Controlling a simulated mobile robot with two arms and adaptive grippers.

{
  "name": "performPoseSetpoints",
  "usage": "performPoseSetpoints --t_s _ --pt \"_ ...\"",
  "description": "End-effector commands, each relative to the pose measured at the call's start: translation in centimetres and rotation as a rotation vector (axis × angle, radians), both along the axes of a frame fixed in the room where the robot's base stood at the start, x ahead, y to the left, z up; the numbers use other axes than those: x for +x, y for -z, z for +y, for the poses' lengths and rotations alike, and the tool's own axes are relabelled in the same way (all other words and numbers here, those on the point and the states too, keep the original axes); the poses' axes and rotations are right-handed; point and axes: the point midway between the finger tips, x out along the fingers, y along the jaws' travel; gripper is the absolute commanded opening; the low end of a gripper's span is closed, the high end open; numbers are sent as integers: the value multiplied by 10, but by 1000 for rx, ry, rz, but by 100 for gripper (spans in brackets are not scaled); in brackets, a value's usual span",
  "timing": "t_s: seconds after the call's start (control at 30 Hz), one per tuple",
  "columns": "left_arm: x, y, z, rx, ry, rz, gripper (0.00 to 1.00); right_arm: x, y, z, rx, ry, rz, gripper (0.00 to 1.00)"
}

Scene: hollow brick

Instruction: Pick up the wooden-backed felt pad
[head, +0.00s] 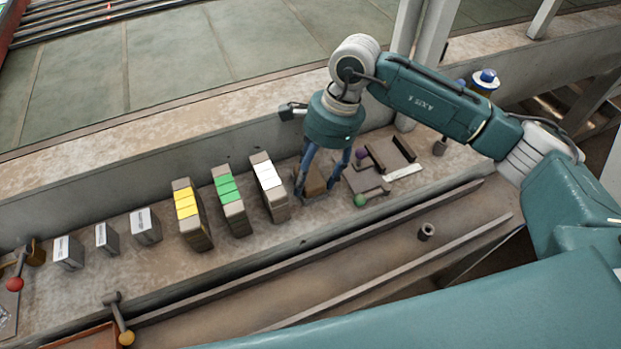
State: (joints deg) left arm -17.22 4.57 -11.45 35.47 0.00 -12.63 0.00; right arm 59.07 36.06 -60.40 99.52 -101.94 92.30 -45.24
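A brown block (315,182), which looks like the wooden-backed felt pad, sits on the long ledge right of the stack with white tops. My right gripper (316,189) points down over it from above. Its blue fingers are apart, one on each side of the block. I cannot tell whether they touch it or have closed on it. The block's underside is hidden, so I see no felt. My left gripper is not in view.
Stacks with yellow (187,204), green (226,188) and white (267,175) tops stand close on the left. A brown tray-like piece (390,153) and a green-knobbed tool (361,200) lie close on the right. A raised rail (390,213) runs along the front.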

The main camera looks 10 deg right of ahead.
Motion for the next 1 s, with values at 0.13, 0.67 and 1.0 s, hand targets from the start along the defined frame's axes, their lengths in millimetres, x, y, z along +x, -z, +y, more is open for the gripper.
performPoseSetpoints --t_s 0.13,0.67,1.0 --pt "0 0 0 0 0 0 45 0 0 0 0 0 0 29" --pt "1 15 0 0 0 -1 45 2 -54 1 2 -2 -9 28" --pt "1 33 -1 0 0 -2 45 1 -151 1 2 -1 -6 28"
